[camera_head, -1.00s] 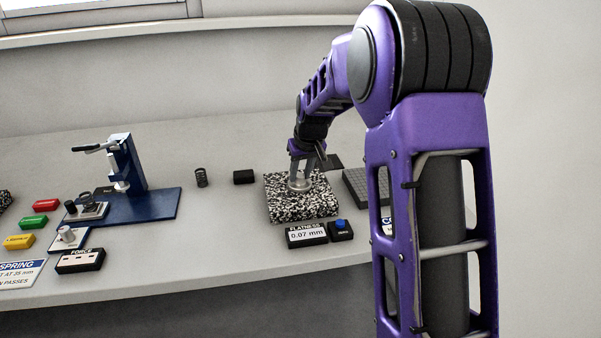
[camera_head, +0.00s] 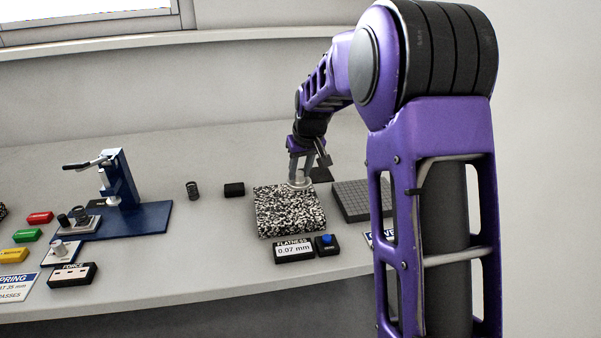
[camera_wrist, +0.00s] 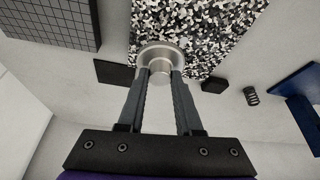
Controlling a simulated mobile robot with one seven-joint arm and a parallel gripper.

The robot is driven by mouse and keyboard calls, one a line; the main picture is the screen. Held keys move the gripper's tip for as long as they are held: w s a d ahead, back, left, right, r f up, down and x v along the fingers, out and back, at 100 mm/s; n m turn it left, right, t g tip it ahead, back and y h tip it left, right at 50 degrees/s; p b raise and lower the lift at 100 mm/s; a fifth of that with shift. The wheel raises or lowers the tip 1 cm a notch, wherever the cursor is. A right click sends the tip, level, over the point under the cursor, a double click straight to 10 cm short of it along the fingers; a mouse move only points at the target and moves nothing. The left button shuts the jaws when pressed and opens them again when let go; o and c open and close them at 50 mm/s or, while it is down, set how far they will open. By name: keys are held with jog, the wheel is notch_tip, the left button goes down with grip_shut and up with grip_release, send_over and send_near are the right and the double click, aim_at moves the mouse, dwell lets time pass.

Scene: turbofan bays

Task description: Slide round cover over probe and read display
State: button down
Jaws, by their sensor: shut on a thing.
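The round cover (camera_wrist: 159,58) is a silvery flanged disc with a raised hub. My gripper (camera_wrist: 160,75) is shut on its hub in the wrist view. In the head view the cover (camera_head: 299,183) is at the back right edge of the speckled granite plate (camera_head: 289,212), under my gripper (camera_head: 300,172). I cannot tell whether the cover touches the plate. The probe is not visible. The flatness display (camera_head: 294,250) stands in front of the plate and reads 0.07 mm. A small box with a blue button (camera_head: 326,242) is right beside it.
A dark gridded block (camera_head: 356,200) lies right of the plate, partly behind my arm. A small black block (camera_head: 234,190) and a spring (camera_head: 192,190) stand to the left. The bench front is clear near the display.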

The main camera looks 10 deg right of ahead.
jog(key=shift+r+p, duration=1)
jog(key=shift+r, duration=0.7)
jog(key=shift+d, duration=0.1)
dwell(0.9)
